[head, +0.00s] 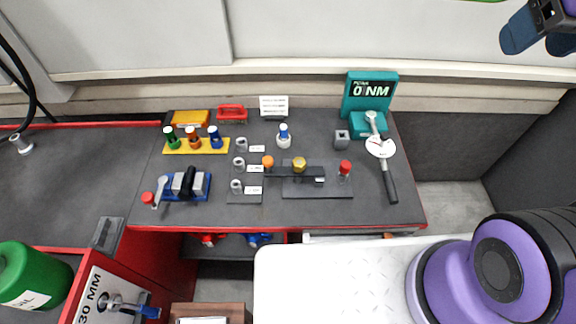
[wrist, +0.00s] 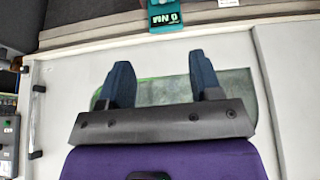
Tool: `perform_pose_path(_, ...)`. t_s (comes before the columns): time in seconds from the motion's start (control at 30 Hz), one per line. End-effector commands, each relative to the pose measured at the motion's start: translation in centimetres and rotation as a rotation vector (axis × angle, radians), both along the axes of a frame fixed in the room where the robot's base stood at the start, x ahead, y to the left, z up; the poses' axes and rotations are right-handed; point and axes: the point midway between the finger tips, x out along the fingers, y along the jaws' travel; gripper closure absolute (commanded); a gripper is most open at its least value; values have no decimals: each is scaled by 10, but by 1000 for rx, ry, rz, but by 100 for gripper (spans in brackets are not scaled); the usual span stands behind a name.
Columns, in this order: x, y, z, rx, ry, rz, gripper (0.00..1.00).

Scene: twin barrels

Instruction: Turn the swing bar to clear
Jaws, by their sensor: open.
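The swing bar (head: 283,172) is a dark bar lying left to right on the bench. An orange knob (head: 268,162) is at its left end and a gold hex bolt (head: 299,164) is near its middle. It lies partly over a dark plate (head: 317,191), with a red-topped post (head: 345,169) just right of its right end. My gripper (head: 539,38) is at the top right of the head view, high and well away from the bar. In the wrist view its two dark fingers (wrist: 162,80) are apart with nothing between them. The bar is not seen in the wrist view.
A teal torque tester (head: 369,98) reading 0 NM stands at the back right, with a dial wrench (head: 381,150) in front. Sockets (head: 240,163) stand left of the bar. A blue tool holder (head: 182,187) is further left. The bench's front middle is clear.

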Motion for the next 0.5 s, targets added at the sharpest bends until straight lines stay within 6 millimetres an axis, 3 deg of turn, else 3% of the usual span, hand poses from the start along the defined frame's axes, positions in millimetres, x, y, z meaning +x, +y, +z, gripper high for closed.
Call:
perform_pose_path(0.27, 51, 20, -12, -78, 75, 63, 42)
perform_pose_path(0.5, 105, 53, -36, -151, 140, 150, 42)
